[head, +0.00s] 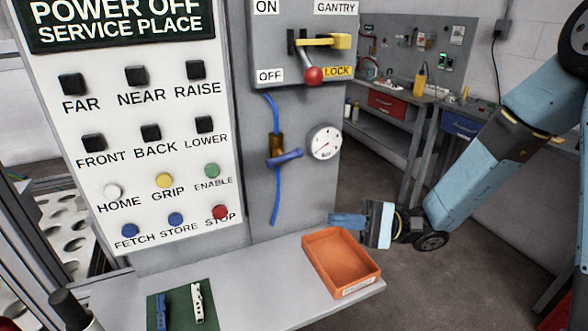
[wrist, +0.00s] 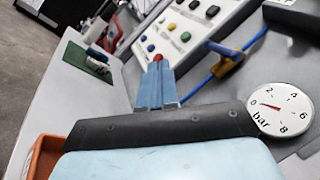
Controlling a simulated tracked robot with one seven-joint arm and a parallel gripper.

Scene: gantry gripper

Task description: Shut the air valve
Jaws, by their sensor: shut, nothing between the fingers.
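The air valve (head: 277,148) is a brass-coloured body on a blue hose (head: 276,205), fixed to the grey column. Its blue lever (head: 286,158) lies crosswise to the hose. In the wrist view the valve body (wrist: 222,67) and lever (wrist: 224,50) show right of my fingers. The round gauge (head: 323,142) is beside the valve; in the wrist view (wrist: 283,110) its red needle points near 0 bar. My gripper (head: 334,219) is shut and empty, below and right of the valve, apart from it. Its blue fingers also show in the wrist view (wrist: 157,66).
An orange tray (head: 316,279) stands on the shelf just below my gripper. The button panel (head: 150,165) is left of the valve. A green mat (head: 182,310) holds small parts.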

